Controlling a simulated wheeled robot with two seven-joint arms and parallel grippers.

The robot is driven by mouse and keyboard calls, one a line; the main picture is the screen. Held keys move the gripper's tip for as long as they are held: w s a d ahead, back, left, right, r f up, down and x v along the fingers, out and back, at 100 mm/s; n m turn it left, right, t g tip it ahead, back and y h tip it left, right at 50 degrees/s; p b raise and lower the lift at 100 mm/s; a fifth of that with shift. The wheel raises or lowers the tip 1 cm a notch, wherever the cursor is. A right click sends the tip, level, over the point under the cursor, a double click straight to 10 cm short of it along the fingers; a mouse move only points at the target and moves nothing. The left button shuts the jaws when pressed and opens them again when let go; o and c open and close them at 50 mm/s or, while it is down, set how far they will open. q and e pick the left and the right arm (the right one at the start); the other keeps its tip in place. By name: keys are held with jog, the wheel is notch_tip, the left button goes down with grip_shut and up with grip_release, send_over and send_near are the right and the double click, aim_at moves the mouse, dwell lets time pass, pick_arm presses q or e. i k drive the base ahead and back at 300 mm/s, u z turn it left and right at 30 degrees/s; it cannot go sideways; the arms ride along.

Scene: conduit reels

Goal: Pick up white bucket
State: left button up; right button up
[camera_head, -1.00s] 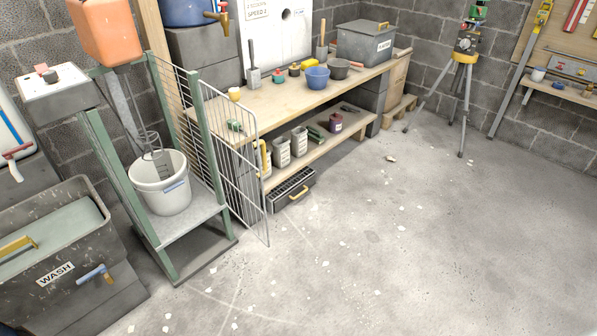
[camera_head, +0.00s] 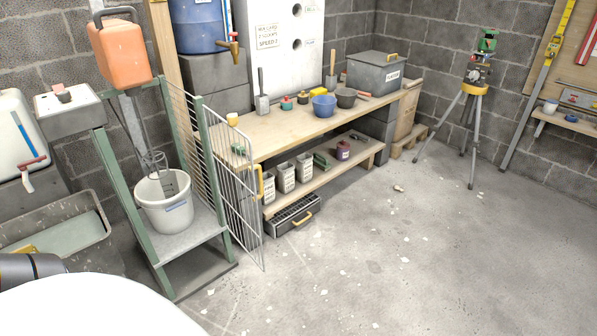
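The white bucket (camera_head: 166,204) stands upright on the low grey platform of a green-framed mixing stand (camera_head: 203,247). A mixer paddle (camera_head: 154,160) hangs down from the orange mixer head (camera_head: 120,49) into the bucket's mouth. A wire mesh gate (camera_head: 240,195) stands along the right side of the stand. Neither of my grippers is in view. Part of my own body shows at the lower left, with a dark rounded arm part beside a white surface, well apart from the bucket.
A wash tub (camera_head: 93,228) stands left of the stand. A wooden bench (camera_head: 284,131) with blue and dark bowls, a grey box (camera_head: 375,72) and a lower shelf of containers runs along the back wall. A tripod (camera_head: 473,110) stands at the right. The floor in front is open.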

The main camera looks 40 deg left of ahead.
aim_at(159, 194)
jog(key=z, duration=0.05)
jog(key=i, duration=2.4)
jog(key=u, duration=3.6)
jog(key=k, duration=0.2)
jog(key=u, duration=3.6)
jog(key=i, duration=0.15)
jog(key=z, duration=1.9)
jog(key=i, duration=2.15)
jog(key=z, duration=0.15)
